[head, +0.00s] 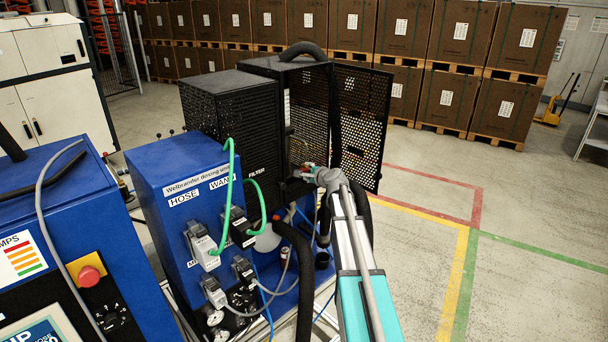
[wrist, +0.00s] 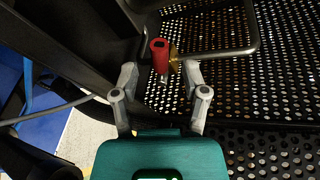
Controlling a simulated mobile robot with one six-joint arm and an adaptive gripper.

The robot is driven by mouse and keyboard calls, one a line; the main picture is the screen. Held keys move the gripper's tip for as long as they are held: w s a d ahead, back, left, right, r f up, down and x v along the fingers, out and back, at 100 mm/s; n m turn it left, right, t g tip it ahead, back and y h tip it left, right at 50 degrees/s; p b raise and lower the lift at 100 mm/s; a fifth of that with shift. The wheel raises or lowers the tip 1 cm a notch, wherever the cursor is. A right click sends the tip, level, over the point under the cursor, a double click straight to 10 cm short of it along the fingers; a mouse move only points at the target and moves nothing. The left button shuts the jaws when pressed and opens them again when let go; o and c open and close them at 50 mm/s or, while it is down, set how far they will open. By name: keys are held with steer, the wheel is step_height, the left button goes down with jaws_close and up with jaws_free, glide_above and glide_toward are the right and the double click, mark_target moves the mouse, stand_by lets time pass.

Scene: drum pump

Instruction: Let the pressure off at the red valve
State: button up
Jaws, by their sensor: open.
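The red valve (wrist: 159,50) shows in the wrist view as a red handle with a dark slot in its end and a small metal stem below. A brass-coloured part (wrist: 175,61) sits just right of it. My gripper (wrist: 160,74) is open, with one finger to the left and one to the right of the red handle. The right fingertip looks close to the brass part; I cannot tell whether they touch. In the head view my gripper (head: 316,172) reaches to the open black filter cabinet (head: 253,125), and only a small bit of red shows beside it.
A perforated black door (head: 362,130) stands open beside my gripper. A bent metal bar (wrist: 249,35) crosses the wrist view near the valve. Black hoses (head: 301,270) and the blue dosing unit (head: 165,185) stand left of my arm. The floor to the right is clear.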

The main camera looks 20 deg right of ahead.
mark_target(305, 171)
steer(key=shift+b+x, duration=0.3)
steer(key=shift+x, duration=1.25)
jaws_close()
